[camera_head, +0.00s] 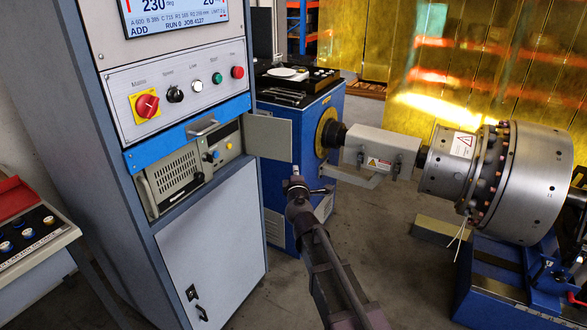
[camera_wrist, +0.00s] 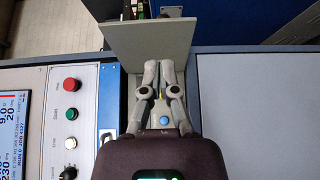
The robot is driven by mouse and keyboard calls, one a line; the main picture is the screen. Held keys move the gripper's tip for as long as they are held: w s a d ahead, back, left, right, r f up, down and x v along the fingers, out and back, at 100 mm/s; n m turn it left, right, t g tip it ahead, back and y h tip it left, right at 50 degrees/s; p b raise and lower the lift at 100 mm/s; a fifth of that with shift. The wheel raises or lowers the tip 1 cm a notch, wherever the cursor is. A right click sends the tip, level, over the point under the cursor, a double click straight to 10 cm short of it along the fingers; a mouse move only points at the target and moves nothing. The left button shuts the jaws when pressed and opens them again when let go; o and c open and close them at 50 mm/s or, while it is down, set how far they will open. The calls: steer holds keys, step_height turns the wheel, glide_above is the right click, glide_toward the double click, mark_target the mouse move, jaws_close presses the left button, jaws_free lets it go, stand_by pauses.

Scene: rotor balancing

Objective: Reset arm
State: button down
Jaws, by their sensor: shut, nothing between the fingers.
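My gripper (camera_head: 296,184) stands in front of the cabinet in the head view, just below a grey open flap (camera_head: 269,137). In the wrist view my gripper's fingertips (camera_wrist: 158,64) are together with nothing held between them. They lie close to the flap (camera_wrist: 150,42) in that picture; I cannot tell whether they touch it. Behind the fingers is the instrument module (camera_wrist: 132,98) with a blue button. The same module (camera_head: 172,177) shows in the head view, set in the cabinet below the button panel.
The tall cabinet (camera_head: 215,240) carries a screen (camera_head: 175,14) and a red rotary switch (camera_head: 147,105). A large metal rotor (camera_head: 535,170) sits on a blue stand (camera_head: 490,290) at the right, joined by a shaft to a blue machine (camera_head: 310,125).

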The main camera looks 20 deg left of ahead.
stand_by(0.5)
steer(key=w+d+f+m+g+h, duration=0.1)
steer(key=d+f+m+h, duration=0.2)
steer(key=d, duration=0.6)
steer(key=w+d+f+m+g+h, duration=0.1)
steer(key=d+m+h, duration=0.35)
steer(key=d, duration=0.35)
steer(key=d+f+m+h, duration=0.25)
steer(key=d+m, duration=0.25)
steer(key=d, duration=0.4)
steer(key=s+d+f+m+g+h, duration=0.1)
steer(key=s+d+f+m+g, duration=0.2)
steer(key=d, duration=0.4)
steer(key=s+d+f+m+g+h, duration=0.1)
steer(key=s+d+f+m+g, duration=0.15)
steer(key=d, duration=0.35)
steer(key=s+d+f+m+g+y, duration=0.2)
steer(key=s+d+f+g, duration=0.15)
steer(key=s, duration=0.45)
steer(key=s+d+f+m+g+y, duration=0.25)
steer(key=s+d+g, duration=0.2)
steer(key=s, duration=0.35)
step_height(320, 180, up, 19)
steer(key=p, duration=1.9)
steer(key=shift+a+f+g, duration=0.15)
steer(key=shift+a+g, duration=0.3)
